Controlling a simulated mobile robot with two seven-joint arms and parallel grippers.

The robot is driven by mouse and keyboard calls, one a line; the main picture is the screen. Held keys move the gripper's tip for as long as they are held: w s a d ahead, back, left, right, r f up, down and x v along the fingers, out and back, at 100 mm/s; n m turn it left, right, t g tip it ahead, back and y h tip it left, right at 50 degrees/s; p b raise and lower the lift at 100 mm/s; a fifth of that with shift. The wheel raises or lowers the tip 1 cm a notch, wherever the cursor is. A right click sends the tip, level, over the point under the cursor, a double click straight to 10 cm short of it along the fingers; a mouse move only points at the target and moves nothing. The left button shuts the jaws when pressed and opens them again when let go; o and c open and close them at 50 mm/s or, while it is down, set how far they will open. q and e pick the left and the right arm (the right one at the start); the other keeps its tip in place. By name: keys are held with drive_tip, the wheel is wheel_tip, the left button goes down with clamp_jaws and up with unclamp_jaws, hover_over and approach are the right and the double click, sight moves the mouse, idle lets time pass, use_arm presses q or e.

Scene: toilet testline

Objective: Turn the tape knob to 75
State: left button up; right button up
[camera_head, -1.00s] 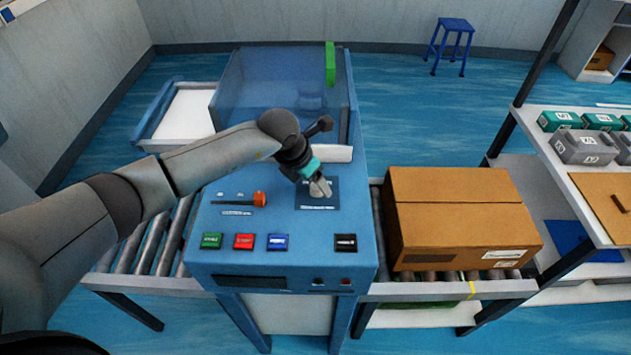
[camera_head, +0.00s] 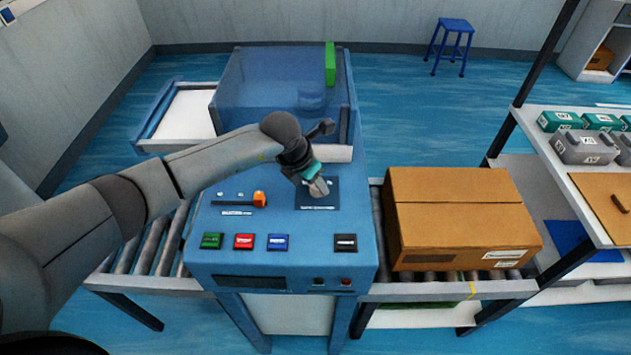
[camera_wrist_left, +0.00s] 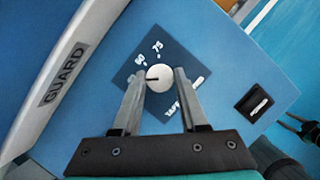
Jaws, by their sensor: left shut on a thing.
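The tape knob (camera_wrist_left: 159,77) is a round white knob on a dark blue plate (camera_wrist_left: 130,70) in the left wrist view. The plate carries marks that look like 60 and 75 above the knob and the lettering TAPE beside it.
On the panel are an orange-ended slider (camera_head: 259,199) and green (camera_head: 211,241), red (camera_head: 244,242), blue (camera_head: 278,242) and black (camera_head: 345,243) buttons. A guard (camera_wrist_left: 65,75) runs close to the plate. A cardboard box (camera_head: 450,218) sits on the rollers at right.

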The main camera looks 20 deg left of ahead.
use_arm(q)
clamp_jaws()
drive_tip(key=shift+w+f+m+b, duration=0.1)
drive_tip(key=shift+m+b, duration=0.5)
drive_tip(key=shift+b, duration=0.25)
drive_tip(key=m+g+b, duration=0.1)
drive_tip(key=m+b, duration=0.3)
drive_tip(key=m+g+h+b, duration=0.1)
drive_tip(key=m+b, duration=0.2)
drive_tip(key=b, duration=0.2)
drive_tip(key=m+g+h+b, duration=0.1)
drive_tip(key=m+g+b, duration=0.1)
drive_tip(key=m+b, duration=0.2)
drive_tip(key=shift+w+a+m+b, duration=0.15)
drive_tip(key=shift+w+m+b, duration=0.15)
drive_tip(key=shift+b, duration=0.15)
drive_tip(key=shift+m+g+b, duration=0.5)
drive_tip(key=shift+m+b, duration=0.55)
drive_tip(key=shift+m, duration=0.15)
drive_tip(key=shift+m+g+b, duration=0.4)
drive_tip(key=shift+m+b, duration=0.4)
drive_tip(key=shift+m, duration=0.7)
